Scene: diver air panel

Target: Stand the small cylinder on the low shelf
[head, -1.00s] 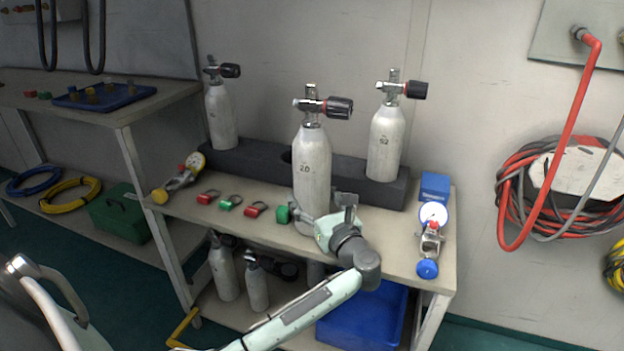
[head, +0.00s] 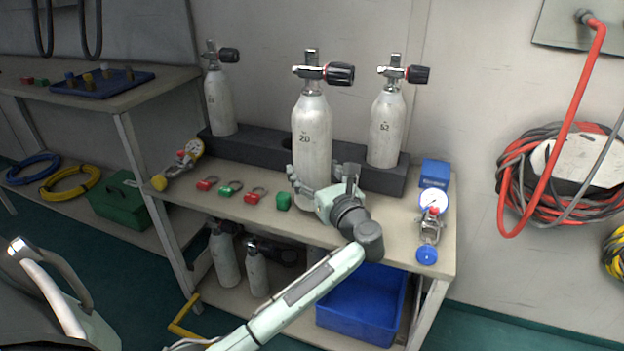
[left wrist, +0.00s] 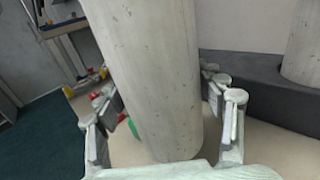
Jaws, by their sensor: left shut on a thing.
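My left gripper (head: 314,194) is shut around the lower body of a pale grey cylinder (head: 312,135) marked 20, with a black-knobbed valve on top. It is upright in the head view, over the upper bench top, in front of the dark rack. In the left wrist view the cylinder body (left wrist: 150,70) stands between the fingers (left wrist: 165,118); its valve is out of frame. The low shelf (head: 285,311) lies under the bench top. Two cylinders stand there at the left, a larger one (head: 225,262) and a smaller one (head: 257,275). My right gripper is not seen.
The dark rack (head: 265,150) holds two cylinders, at left (head: 219,105) and right (head: 386,130). A blue bin (head: 350,322) fills the low shelf's right part. Red and green clips (head: 230,188) and gauges (head: 433,201) lie on the bench. A yellow handle (head: 187,318) is at lower left.

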